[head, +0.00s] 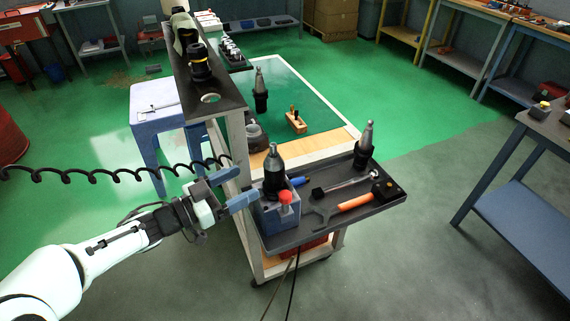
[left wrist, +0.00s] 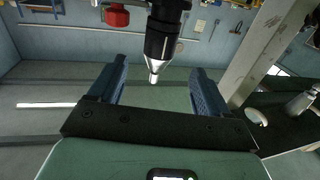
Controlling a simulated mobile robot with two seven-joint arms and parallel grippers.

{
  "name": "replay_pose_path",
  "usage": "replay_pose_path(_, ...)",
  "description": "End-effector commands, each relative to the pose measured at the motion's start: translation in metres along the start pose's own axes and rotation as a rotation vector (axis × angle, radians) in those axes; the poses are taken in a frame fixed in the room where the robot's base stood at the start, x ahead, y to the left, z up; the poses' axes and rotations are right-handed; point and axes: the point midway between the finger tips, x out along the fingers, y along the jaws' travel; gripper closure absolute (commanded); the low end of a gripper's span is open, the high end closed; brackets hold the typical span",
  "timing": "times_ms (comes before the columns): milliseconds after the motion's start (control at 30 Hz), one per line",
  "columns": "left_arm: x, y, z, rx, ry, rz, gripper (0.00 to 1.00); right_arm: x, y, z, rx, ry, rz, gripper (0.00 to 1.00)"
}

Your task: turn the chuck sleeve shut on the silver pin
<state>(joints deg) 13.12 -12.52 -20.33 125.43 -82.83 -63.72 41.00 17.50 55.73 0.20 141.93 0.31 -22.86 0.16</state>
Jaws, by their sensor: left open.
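The chuck (head: 274,172) stands upright in a blue-grey holder block (head: 280,217) at the left end of the cart's dark tray. It has a black sleeve (left wrist: 160,38), and the silver pin (left wrist: 154,73) sticks out of its nose. In the left wrist view it appears inverted, between the two finger lines. My left gripper (head: 247,182) is open and empty, its blue fingers just left of the chuck and pointing at it. No contact shows. My right gripper is in neither view.
A red knob (head: 285,197) is on the holder block's front. An orange-handled tool (head: 354,202), a wrench-like tool (head: 345,186) and another tool holder (head: 364,148) are on the tray. A raised dark shelf (head: 215,88) on a white post stands behind my gripper.

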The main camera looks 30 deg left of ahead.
Motion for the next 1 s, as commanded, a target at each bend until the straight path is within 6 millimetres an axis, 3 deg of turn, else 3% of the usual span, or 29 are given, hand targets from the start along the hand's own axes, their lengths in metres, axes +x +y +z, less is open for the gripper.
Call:
replay_pose_path(300, 0.069, 0.002, 0.001, -0.002, -0.001, 0.004, 0.22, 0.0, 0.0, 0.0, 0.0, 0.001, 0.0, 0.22)
replay_pose_path(500, 0.101, 0.001, 0.001, 0.0, -0.001, 0.001, 0.22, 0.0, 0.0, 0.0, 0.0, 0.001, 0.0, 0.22)
replay_pose_path(700, 0.115, 0.001, 0.0, -0.001, -0.001, 0.0, 0.22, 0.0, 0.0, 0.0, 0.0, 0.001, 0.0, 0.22)
replay_pose_path(1000, 0.117, 0.0, 0.0, 0.0, -0.001, -0.001, 0.26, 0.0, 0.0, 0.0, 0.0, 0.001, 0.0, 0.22)
